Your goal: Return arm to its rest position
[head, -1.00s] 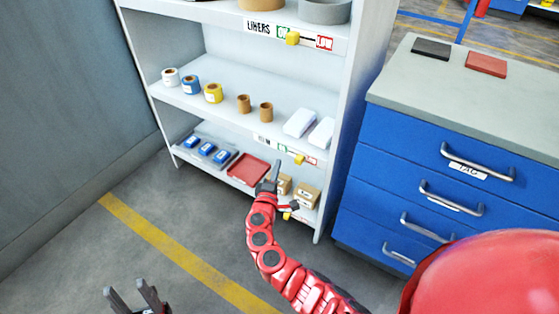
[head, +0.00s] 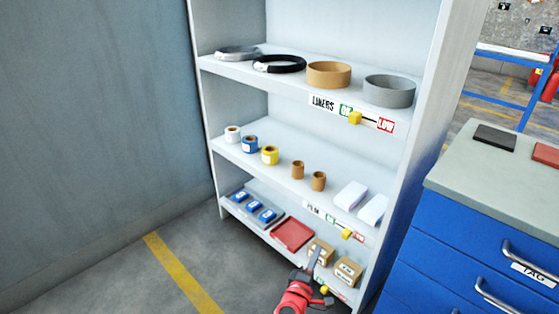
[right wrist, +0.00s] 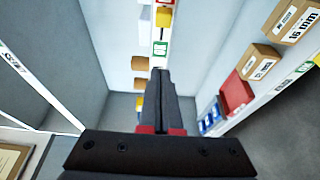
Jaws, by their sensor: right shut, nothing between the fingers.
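My right gripper (head: 315,255) is at the bottom of the head view, in front of the shelf's lowest tier. Its dark fingers point up and are shut, with nothing between them. In the right wrist view the shut fingers (right wrist: 161,80) reach up the middle of the picture, with shelf tiers around them. Only a short piece of my red right arm shows in the head view. My left gripper is not in view.
The white shelf (head: 280,110) holds rings above, tape rolls (head: 270,155) in the middle, and a red tray (head: 293,234) and cardboard boxes (head: 347,270) below. A blue drawer cabinet (head: 450,245) stands right. Floor (head: 110,280) at the left is clear.

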